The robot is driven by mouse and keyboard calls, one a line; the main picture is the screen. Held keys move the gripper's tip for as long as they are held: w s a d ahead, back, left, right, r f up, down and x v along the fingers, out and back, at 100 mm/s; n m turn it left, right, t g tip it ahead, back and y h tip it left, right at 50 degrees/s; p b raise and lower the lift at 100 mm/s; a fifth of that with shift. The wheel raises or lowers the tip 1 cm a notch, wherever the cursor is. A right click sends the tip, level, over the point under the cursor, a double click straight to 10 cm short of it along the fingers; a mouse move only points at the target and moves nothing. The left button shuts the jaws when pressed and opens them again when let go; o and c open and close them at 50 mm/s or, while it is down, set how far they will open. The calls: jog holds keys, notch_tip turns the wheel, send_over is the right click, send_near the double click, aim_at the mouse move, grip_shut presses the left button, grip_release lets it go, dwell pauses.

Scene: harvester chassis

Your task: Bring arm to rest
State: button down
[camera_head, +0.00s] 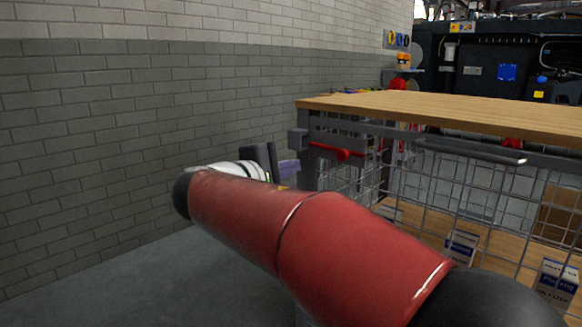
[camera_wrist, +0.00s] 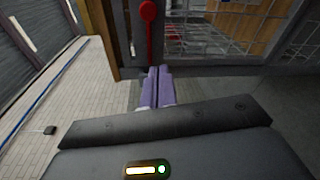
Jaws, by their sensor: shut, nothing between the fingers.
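My red arm reaches across the middle of the head view, in front of a brick wall and a wire cart. My gripper (camera_wrist: 157,72) shows in the wrist view as two purple fingers pressed together, with nothing between them. I cannot tell how far the fingertips are from the cart frame.
The cart has a wooden top (camera_head: 450,112), wire mesh sides and a red handle (camera_head: 343,155), which also shows in the wrist view (camera_wrist: 148,12). Boxes (camera_head: 461,246) sit on its lower shelf. The brick wall (camera_head: 120,120) is at left, with bare floor (camera_head: 130,285) below.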

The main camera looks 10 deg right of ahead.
jog(key=s+d+f+m+g+y+p, duration=0.5)
jog(key=s+d, duration=0.3)
jog(key=s, duration=0.4)
jog(key=s+a+f+m+y+p, duration=0.2)
jog(key=s+f+m+y, duration=0.1)
jog(key=s, duration=0.4)
jog(key=s+a+f+m+y+p, duration=0.1)
jog(key=s+f+m+y+p, duration=0.2)
jog(key=s+f, duration=0.3)
jog(key=shift+s+a+g+y, duration=0.4)
jog(key=shift+s+y, duration=0.4)
jog(key=shift+s, duration=0.25)
jog(key=shift+r, duration=0.1)
